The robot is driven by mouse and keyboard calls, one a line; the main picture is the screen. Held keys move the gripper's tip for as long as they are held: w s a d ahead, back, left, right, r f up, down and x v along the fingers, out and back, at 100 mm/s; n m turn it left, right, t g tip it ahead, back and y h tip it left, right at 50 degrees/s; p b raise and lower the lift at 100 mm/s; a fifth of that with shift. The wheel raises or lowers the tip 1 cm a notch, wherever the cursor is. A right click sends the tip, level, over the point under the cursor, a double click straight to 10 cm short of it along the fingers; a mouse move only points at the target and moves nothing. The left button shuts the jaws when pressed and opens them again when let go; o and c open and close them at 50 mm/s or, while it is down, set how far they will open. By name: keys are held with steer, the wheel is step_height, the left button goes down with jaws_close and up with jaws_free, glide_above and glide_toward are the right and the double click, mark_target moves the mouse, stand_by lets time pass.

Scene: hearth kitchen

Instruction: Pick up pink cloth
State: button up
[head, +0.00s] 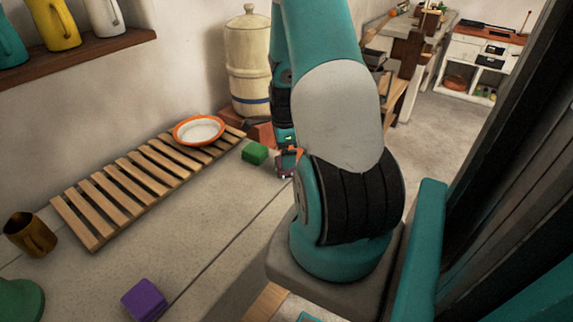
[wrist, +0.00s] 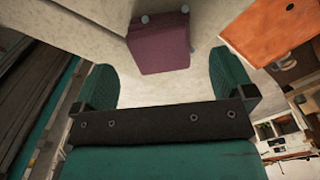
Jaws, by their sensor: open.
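A plum-pink, square-edged thing (wrist: 158,42) lies on the pale surface in the wrist view, ahead of my gripper (wrist: 160,62) and between the lines of its two fingers. It may be the pink cloth; its make cannot be told. A few small pale round knobs show at its edges. My gripper is open, with nothing seen held. In the head view my gripper (head: 288,160) is low over the counter beside the green block, partly hidden by my arm. No pink cloth shows clearly in the head view.
A green block (head: 254,153) is left of my gripper. A slatted wooden rack (head: 130,187) bears an orange-rimmed plate (head: 199,130). A purple block (head: 144,300) and a brown mug (head: 31,233) stand nearer. A cream urn (head: 248,65) is behind. An orange panel (wrist: 272,32) shows right.

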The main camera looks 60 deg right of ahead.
steer(key=f, duration=0.2)
steer(key=f+p, duration=0.1)
steer(key=f, duration=0.2)
steer(key=shift+s+d, duration=0.15)
steer(key=shift+d, duration=0.05)
steer(key=shift+c, duration=0.5)
steer(key=c, duration=1)
step_height(320, 180, up, 20)
steer(key=b, duration=0.1)
